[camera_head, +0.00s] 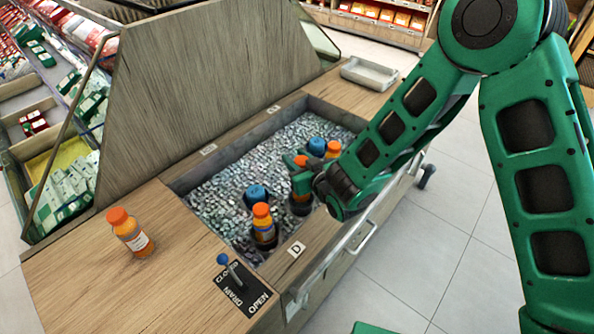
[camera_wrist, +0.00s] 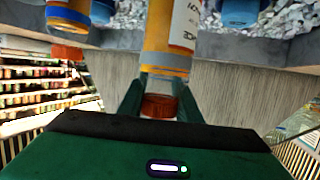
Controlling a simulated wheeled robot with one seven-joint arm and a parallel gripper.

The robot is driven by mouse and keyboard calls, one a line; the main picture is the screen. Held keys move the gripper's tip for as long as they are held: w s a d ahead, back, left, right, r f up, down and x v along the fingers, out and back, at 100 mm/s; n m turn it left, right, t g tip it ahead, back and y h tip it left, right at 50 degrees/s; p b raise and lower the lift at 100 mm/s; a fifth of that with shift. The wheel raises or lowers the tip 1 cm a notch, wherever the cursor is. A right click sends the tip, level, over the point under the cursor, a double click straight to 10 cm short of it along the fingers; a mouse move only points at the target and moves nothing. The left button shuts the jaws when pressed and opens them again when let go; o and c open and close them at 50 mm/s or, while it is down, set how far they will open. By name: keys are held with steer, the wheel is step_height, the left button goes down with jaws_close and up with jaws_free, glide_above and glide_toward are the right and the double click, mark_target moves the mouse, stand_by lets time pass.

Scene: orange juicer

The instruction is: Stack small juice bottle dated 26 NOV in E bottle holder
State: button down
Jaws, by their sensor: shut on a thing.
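My gripper (camera_wrist: 160,100) is shut on the orange cap (camera_wrist: 160,106) of a small juice bottle (camera_wrist: 166,60). The bottle is yellow-orange with a white label, whose date I cannot read. In the head view my gripper is over the ice bin, near a dark round holder (camera_head: 300,207), and the arm hides much of the bottle. I cannot tell whether its base is inside the holder. The E label is not visible; the D label (camera_head: 296,249) is on the front rim.
An orange-capped bottle (camera_head: 264,224) stands in a dark holder by D. Another orange-capped bottle (camera_head: 333,149) and blue items (camera_head: 256,195) are in the ice bin (camera_head: 225,200). A bottle (camera_head: 131,235) stands on the wooden top at left.

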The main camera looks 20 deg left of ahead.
step_height(320, 180, down, 4)
steer(key=shift+d+f, duration=0.1)
steer(key=c, duration=1.3)
jaws_free()
